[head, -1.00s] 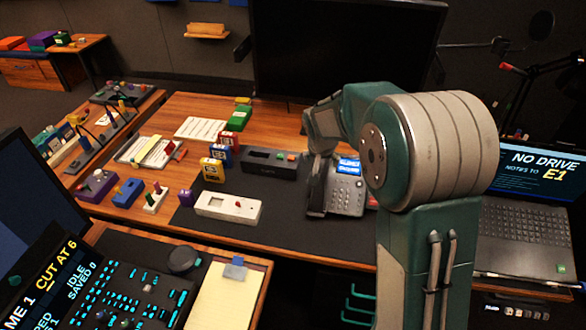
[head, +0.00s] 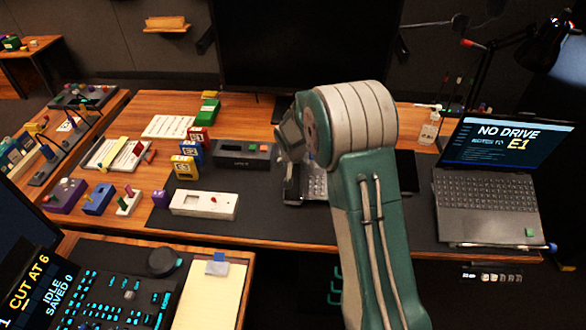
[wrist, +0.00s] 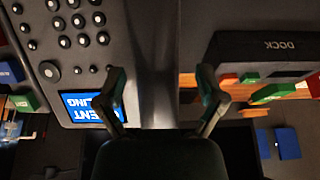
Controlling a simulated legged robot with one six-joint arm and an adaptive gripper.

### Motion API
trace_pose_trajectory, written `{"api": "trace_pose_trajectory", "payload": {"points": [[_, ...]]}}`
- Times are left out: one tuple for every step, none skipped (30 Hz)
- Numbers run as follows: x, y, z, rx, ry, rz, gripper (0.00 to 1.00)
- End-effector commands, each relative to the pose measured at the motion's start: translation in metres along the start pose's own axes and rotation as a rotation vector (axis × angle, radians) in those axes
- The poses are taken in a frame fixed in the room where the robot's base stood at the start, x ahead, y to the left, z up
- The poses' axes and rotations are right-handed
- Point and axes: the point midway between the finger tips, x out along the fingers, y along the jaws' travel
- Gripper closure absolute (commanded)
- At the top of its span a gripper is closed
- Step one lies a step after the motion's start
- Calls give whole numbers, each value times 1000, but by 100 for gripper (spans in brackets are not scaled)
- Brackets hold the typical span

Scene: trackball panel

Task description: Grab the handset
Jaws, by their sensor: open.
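The desk phone (head: 314,183) stands on the dark desk mat, mostly hidden behind my arm in the head view. In the wrist view its keypad side (wrist: 75,45) and blue screen (wrist: 90,104) are at the left. The grey handset (wrist: 155,60) runs up and down the middle of the wrist view. My gripper (wrist: 159,85) is open, with one finger on each side of the handset in the picture. I cannot tell how far above it the fingertips are. No contact shows.
A dark box marked DOCK (wrist: 270,55) is right of the handset in the wrist view; it also shows in the head view (head: 240,153). A white box (head: 203,203) stands left of the phone, a laptop (head: 490,190) to the right. A large monitor (head: 300,45) is behind.

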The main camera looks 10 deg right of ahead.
Motion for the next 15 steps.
{"api": "trace_pose_trajectory", "payload": {"points": [[1, 1, -1, 1, 1, 0, 11], [1, 0, -1, 1, 1, 0, 11], [0, 0, -1, 1, 1, 0, 11], [0, 0, 0, 0, 1, 0, 11], [0, -1, 0, 0, 2, 1, 11], [0, -1, 0, -1, 2, 2, 11], [0, -2, 0, -1, 2, 2, 25], [0, -2, 0, -1, 2, 2, 38], [0, -2, 0, -1, 2, 2, 56], [0, -2, 0, -1, 2, 2, 69], [0, -2, 0, -1, 2, 2, 83], [0, -2, 0, -1, 1, 2, 100], [0, -2, 0, -1, 1, 2, 100], [0, -2, 0, -1, 1, 2, 100], [0, -2, 0, -1, 0, 2, 100]]}}
